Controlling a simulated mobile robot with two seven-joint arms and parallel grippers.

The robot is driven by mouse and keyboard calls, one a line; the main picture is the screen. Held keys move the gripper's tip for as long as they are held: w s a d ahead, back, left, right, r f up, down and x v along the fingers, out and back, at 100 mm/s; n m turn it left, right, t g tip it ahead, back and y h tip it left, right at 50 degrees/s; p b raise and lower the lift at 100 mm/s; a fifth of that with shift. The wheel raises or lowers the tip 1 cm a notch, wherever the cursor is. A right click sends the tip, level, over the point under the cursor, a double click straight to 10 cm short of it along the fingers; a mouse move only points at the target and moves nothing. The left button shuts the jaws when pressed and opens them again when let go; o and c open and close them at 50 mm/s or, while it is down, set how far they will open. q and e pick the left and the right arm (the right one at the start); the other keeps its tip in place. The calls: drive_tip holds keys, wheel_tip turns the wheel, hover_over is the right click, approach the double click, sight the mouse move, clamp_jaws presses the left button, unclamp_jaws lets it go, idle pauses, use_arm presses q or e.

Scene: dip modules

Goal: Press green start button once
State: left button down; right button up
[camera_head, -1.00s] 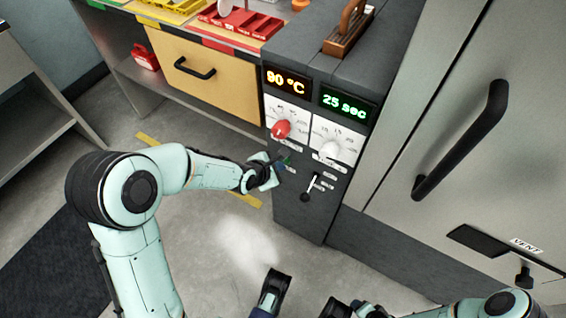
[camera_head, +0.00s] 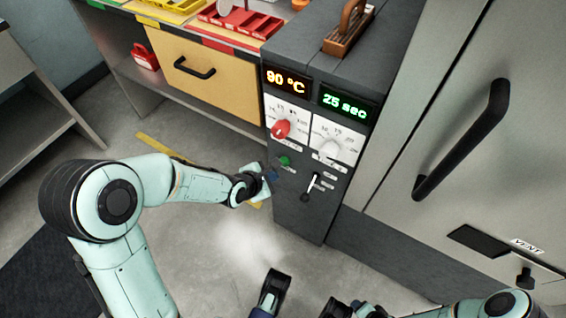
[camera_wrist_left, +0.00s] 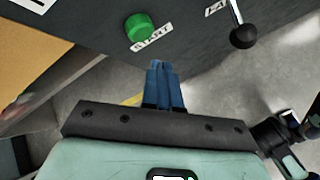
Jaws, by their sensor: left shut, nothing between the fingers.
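The green start button (camera_head: 284,160) is a round knob low on the front of the dark grey machine (camera_head: 290,205). In the left wrist view the button (camera_wrist_left: 139,27) stands out from the panel beside a START label (camera_wrist_left: 152,37). My left gripper (camera_head: 272,175) is just in front of the panel, below and left of the button. Its blue fingers (camera_wrist_left: 158,66) are closed together with nothing between them, and a gap shows between their tips and the button. Part of my right arm (camera_head: 490,305) shows at the bottom right; its finger state is unclear.
A black lever (camera_head: 311,187) sits right of the button. Above are a red dial (camera_head: 281,128), a white dial (camera_head: 329,148) and displays reading 90 °C (camera_head: 286,79) and 25 sec (camera_head: 345,106). A large cabinet handle (camera_head: 470,140) juts out at right. Open floor lies below.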

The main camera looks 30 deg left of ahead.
use_arm(q)
drive_tip(key=shift+s+a, duration=0.15)
drive_tip(key=shift+s, duration=1.5)
